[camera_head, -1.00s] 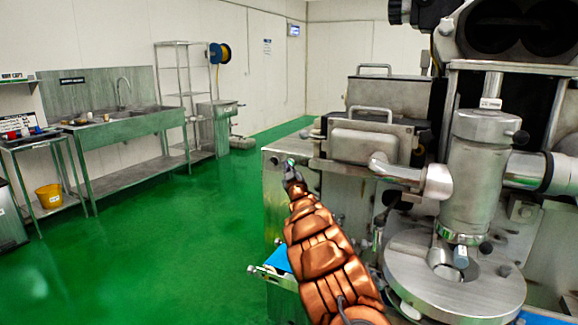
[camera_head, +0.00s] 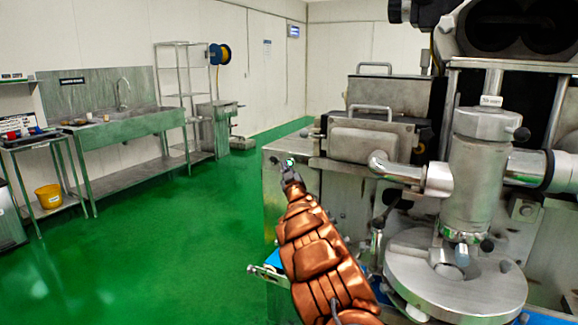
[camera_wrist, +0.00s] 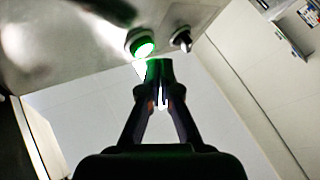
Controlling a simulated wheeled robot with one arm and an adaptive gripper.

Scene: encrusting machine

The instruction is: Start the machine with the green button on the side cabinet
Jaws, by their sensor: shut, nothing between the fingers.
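The green button (camera_wrist: 142,47) is lit, with a metal rim, on the metal cabinet face (camera_wrist: 75,50) in the wrist view. In the head view, the button (camera_head: 290,161) is a small green spot on the side cabinet (camera_head: 272,190), just above my fingertips. My gripper (camera_wrist: 160,68) is shut and empty. Its tips are just below and slightly right of the button in the wrist view; I cannot tell whether they touch it. My gripper (camera_head: 290,174) also shows in the head view at the end of my copper-coloured arm.
A dark knob or switch (camera_wrist: 183,40) sits right of the button. The encrusting machine (camera_head: 480,180) fills the right side, with a round metal plate (camera_head: 455,290) low down. The green floor (camera_head: 170,250) is open at left, before a sink bench (camera_head: 130,125).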

